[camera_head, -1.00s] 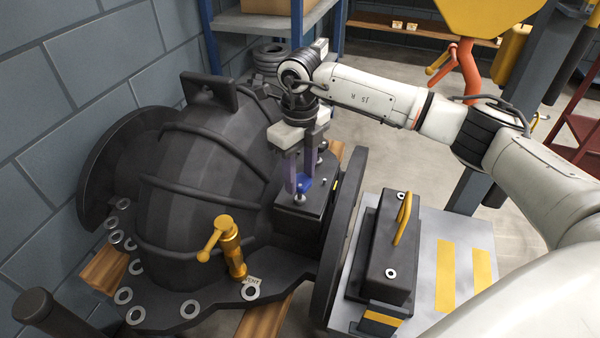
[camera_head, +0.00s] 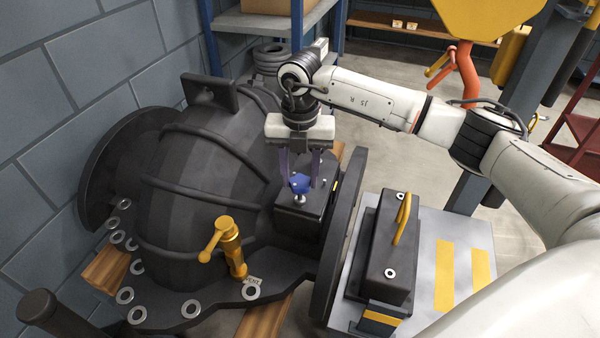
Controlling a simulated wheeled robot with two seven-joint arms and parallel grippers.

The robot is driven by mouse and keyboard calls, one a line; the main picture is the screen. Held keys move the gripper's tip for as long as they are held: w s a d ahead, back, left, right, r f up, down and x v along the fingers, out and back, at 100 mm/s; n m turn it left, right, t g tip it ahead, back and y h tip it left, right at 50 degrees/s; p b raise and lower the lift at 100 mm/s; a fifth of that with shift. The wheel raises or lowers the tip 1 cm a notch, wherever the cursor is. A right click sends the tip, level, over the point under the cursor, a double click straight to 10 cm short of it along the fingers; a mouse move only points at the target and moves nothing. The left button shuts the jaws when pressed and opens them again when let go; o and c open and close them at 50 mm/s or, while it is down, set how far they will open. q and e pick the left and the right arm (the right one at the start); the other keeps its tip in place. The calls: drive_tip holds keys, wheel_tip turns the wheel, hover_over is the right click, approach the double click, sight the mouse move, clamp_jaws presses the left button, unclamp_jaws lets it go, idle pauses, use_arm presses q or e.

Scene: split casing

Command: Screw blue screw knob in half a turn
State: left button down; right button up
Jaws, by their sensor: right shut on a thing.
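The blue screw knob (camera_head: 299,184) stands on its pale screw on top of a small dark box on the side of the casing (camera_head: 205,190). My right gripper (camera_head: 301,180) reaches down over the box from above, with its arm coming in from the right. Its two purple-grey fingers stand on either side of the knob and are shut on it. Part of the knob is hidden between the fingers. My left gripper is not in view.
A brass lever fitting (camera_head: 230,250) stands on the casing flange, in front of the knob. A dark block with a yellow handle (camera_head: 402,218) sits on a grey plate to the right. Wooden beams (camera_head: 262,318) lie under the casing. A blue-framed shelf stands behind.

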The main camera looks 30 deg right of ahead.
sight(300, 181)
drive_tip(key=m, duration=0.5)
drive_tip(key=shift+r+m+p, duration=0.1)
drive_tip(key=shift+m+p, duration=0.2)
drive_tip(key=shift+p, duration=0.05)
drive_tip(key=m, duration=0.4)
drive_tip(key=shift+m, duration=0.3)
drive_tip(key=o, duration=1.1)
drive_tip(key=shift+c, duration=0.2)
wheel_tip(300, 181, up, 10)
drive_tip(key=b, duration=0.1)
drive_tip(key=shift+r, duration=0.15)
